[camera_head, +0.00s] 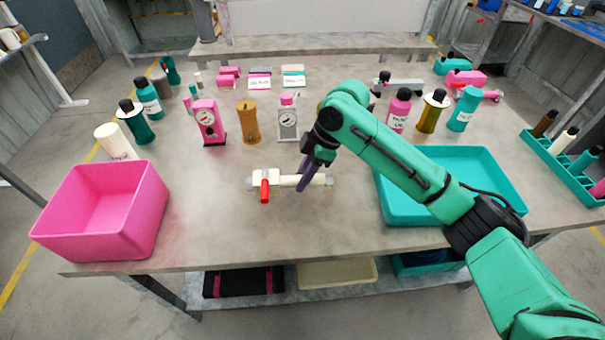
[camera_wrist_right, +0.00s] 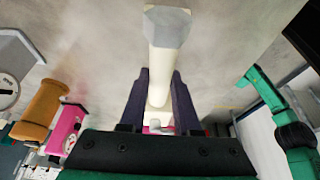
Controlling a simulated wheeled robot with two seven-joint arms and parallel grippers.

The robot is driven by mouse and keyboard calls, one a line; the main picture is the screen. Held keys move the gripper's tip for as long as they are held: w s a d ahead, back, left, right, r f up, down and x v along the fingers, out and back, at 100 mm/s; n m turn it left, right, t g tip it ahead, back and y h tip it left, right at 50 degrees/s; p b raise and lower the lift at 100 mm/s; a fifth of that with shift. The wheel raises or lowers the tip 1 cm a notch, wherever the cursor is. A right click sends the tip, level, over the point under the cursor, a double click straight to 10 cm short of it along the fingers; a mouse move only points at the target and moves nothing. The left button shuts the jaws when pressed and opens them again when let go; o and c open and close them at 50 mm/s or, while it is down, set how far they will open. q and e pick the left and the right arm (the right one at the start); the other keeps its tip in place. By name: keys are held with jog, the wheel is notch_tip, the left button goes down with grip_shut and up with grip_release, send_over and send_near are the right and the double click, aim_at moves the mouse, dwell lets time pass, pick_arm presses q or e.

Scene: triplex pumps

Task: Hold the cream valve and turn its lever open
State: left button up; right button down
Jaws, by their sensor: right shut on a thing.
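The cream valve (camera_head: 285,180) lies along left-right at the middle of the table in the head view. Its red lever (camera_head: 264,189) is near its left end and points toward the table's front edge, across the pipe. My right gripper (camera_head: 303,186) reaches down onto the pipe, right of the lever. In the right wrist view the cream pipe (camera_wrist_right: 170,58) runs between the two dark fingers of my right gripper (camera_wrist_right: 160,82), which are shut on it. A grey hexagonal end (camera_wrist_right: 167,25) shows beyond the fingertips. The lever cannot be clearly made out there. My left gripper is not in view.
A pink bin (camera_head: 105,210) stands at the left front and a teal tray (camera_head: 405,208) at the right. A pink gauge device (camera_head: 208,122), an orange cylinder (camera_head: 248,121) and a grey gauge device (camera_head: 288,120) stand behind the valve. The table in front of the valve is clear.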

aim_at(302, 196)
jog(key=shift+f+b, duration=0.65)
jog(key=shift+f, duration=1.2)
dwell(0.6)
